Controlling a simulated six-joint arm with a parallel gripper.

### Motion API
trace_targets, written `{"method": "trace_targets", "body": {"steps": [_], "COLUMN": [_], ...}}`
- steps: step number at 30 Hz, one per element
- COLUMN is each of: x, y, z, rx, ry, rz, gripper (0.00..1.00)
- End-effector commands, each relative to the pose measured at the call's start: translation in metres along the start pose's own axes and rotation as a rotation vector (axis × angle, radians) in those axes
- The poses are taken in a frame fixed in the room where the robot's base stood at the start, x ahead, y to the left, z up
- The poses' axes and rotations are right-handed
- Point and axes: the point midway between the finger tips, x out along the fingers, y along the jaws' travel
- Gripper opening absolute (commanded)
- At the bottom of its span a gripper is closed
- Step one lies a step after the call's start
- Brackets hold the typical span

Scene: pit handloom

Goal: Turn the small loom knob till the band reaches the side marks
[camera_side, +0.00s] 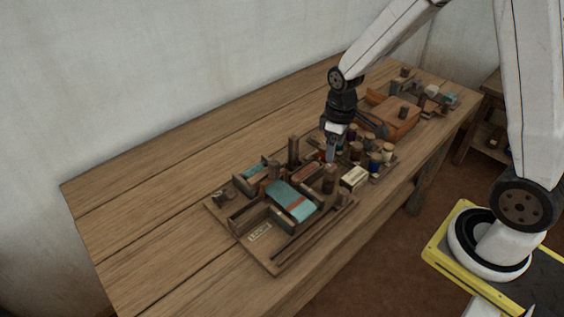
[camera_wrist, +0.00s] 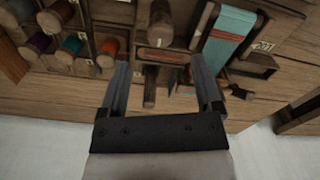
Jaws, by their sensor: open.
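The small loom board (camera_side: 262,257) lies on the table in the side view. Teal cloth (camera_side: 283,193) with a reddish band (camera_side: 298,203) across it is stretched on it. The cloth (camera_wrist: 239,18) and its band (camera_wrist: 226,36) also show at the upper right of the wrist view. A small dark fitting (camera_wrist: 238,92), possibly the knob, sits at the loom's edge there. My gripper (camera_side: 330,155) is open and empty, beyond the cloth in the side view. In the wrist view its fingers (camera_wrist: 160,64) stand apart, with a wooden post (camera_wrist: 150,86) appearing between them. The side marks cannot be made out.
Coloured thread spools (camera_wrist: 70,46) stand in a rack beside the loom. Upright posts (camera_side: 293,151) rise from the loom. A wooden box (camera_side: 398,120) and small items lie farther along the table. The table's left part (camera_side: 140,220) is clear.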

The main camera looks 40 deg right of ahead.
Motion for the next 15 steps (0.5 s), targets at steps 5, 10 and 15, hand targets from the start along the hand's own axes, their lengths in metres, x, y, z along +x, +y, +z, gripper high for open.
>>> {"method": "trace_targets", "body": {"steps": [5, 10, 15], "x": [0.017, 0.036, 0.053], "y": [-0.001, -0.001, 0.000], "z": [0.001, 0.001, 0.000], "rx": [0.000, 0.000, 0.000], "ry": [-0.002, -0.002, 0.001], "rz": [-0.001, -0.002, -0.001], "gripper": [0.83, 0.83, 0.83]}}
